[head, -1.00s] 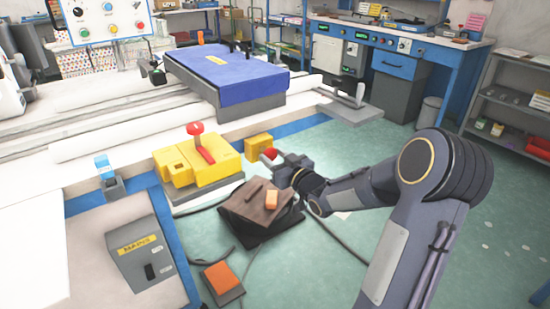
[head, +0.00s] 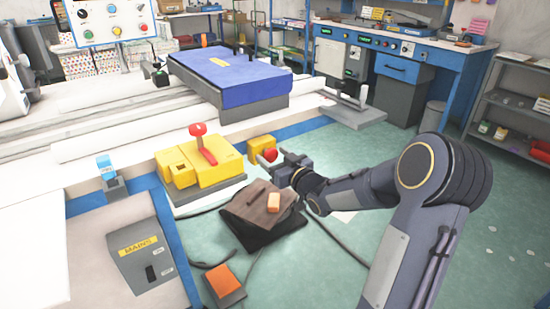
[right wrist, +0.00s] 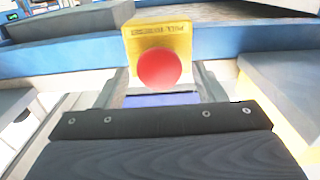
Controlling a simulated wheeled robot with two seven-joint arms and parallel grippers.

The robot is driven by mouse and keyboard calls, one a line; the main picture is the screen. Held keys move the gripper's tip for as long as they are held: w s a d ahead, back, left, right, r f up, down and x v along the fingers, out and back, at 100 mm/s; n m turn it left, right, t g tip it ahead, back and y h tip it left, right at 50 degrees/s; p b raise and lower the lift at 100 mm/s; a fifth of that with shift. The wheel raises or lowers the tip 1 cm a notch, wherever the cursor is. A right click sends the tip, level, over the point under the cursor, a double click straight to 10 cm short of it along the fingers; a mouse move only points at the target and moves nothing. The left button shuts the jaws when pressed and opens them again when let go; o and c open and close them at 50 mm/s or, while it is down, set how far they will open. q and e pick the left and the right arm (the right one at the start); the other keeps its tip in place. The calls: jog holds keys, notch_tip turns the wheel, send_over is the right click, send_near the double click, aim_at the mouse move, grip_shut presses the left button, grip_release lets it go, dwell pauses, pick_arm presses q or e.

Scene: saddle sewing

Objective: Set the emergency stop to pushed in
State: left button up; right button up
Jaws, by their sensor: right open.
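The emergency stop is a round red button (head: 270,154) on a small yellow box (head: 257,147) fixed at the edge of the long white bench. In the right wrist view the red button (right wrist: 158,68) sits in the centre, in front of its yellow box (right wrist: 157,35) with dark lettering. My right gripper (head: 274,163) is open right in front of the button, its fingers spread to either side and empty. I cannot tell whether it touches the button or how far in the button sits. My left gripper is not in view.
A larger yellow block with a red handle (head: 203,145) stands left of the stop. A grey MAINS box (head: 145,257) is at the lower left. A brown pedal (head: 262,205) and an orange pedal (head: 224,281) lie below on the green floor, with cables.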

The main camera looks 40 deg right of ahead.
jog(key=s, duration=0.7)
jog(key=shift+s+p, duration=0.4)
jog(key=shift+p, duration=0.05)
jog(key=s+a+f+m+g+y, duration=0.3)
jog(key=s+a+g, duration=0.9)
jog(key=s+a, duration=0.9)
jog(key=s+r+p, duration=0.2)
jog(key=r+p, duration=0.9)
jog(key=s+r+n+p, duration=0.1)
jog(key=r+p, duration=1)
jog(key=p, duration=0.1)
jog(key=shift+s+d+r+y+p, duration=0.3)
jog(key=shift+s+y, duration=0.05)
jog(key=shift+y, duration=0.05)
